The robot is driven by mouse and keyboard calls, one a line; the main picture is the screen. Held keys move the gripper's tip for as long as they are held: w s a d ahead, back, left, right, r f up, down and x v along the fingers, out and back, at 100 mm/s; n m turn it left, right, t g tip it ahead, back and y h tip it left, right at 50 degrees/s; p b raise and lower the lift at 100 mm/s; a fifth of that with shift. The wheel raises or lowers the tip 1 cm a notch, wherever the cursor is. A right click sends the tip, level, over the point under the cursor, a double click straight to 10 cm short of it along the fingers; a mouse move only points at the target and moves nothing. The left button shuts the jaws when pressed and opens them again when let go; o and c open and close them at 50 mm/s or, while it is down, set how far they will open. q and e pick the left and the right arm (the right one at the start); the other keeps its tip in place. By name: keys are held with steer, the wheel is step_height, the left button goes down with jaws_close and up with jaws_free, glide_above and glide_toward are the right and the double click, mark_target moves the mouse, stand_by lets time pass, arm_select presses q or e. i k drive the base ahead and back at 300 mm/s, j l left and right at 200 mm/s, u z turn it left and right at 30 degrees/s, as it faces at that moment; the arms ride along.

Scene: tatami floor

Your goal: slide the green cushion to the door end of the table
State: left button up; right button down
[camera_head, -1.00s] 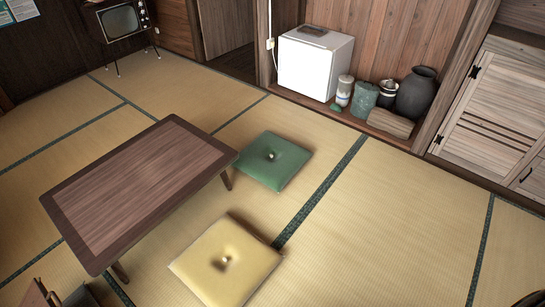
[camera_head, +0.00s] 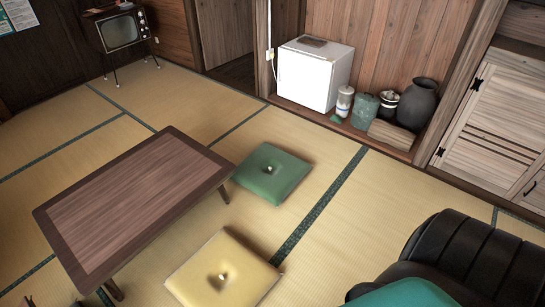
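The green cushion (camera_head: 271,175) lies flat on the tatami at the right end of the low wooden table (camera_head: 140,197). The dark doorway (camera_head: 224,38) is in the back wall, beyond the table's far end. Part of my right arm, black and teal, fills the bottom right corner. Neither gripper is in view.
A yellow cushion (camera_head: 224,272) lies on the floor nearer me, beside the table. A white fridge (camera_head: 312,75), jars and a dark pot (camera_head: 418,103) stand along the back wall. A TV (camera_head: 122,31) stands at back left. Tatami between the green cushion and the doorway is clear.

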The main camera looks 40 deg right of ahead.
mark_target(270, 171)
steer(key=i+l+u, duration=0.15)
steer(key=l+u, duration=0.25)
steer(key=l, duration=0.6)
steer(key=l+u, duration=0.45)
steer(key=l, duration=0.6)
